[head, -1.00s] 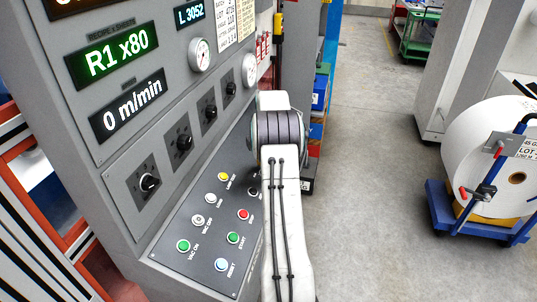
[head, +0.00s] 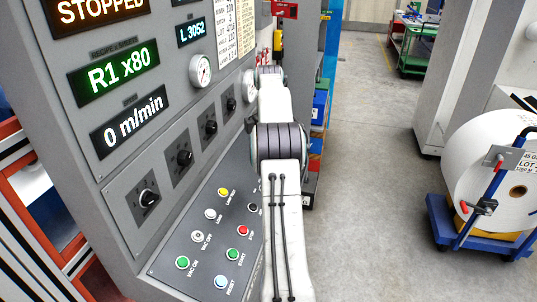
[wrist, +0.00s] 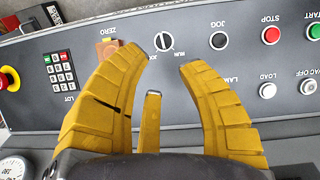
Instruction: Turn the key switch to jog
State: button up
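The key switch (wrist: 163,41) shows in the wrist view as a round dial with a dark key slot, on the grey control panel (wrist: 270,85). The picture is upside down there. Labels reading JOG and RUN sit beside the switch; I cannot tell for sure which one it points to. My gripper (wrist: 164,60) is open, its two yellow fingers spread either side of and below the switch in the picture. A shorter yellow finger stands between them. Nothing is held, and contact with the switch is not visible. In the head view my arm hides the switch and gripper.
A black JOG button (wrist: 218,40), a red STOP button (wrist: 271,35) and a white LOAD button (wrist: 268,90) lie to the right. A keypad (wrist: 60,70) and a red emergency stop (wrist: 9,79) lie left. A paper-roll cart (head: 480,215) stands on the open floor.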

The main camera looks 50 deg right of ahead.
jog(key=shift+o, duration=0.3)
jog(key=f, duration=0.1)
jog(key=f+p, duration=0.1)
jog(key=f, duration=0.2)
jog(key=shift+w+a, duration=0.1)
jog(key=shift+w, duration=0.25)
jog(key=shift+c, duration=0.3)
notch_tip(320, 180, down, 5)
jog(key=p, duration=0.5)
jog(key=shift+p, duration=0.4)
jog(key=shift+w+f, duration=0.1)
jog(key=shift+f, duration=1.25)
jog(key=shift+c, duration=0.3)
grip_shut()
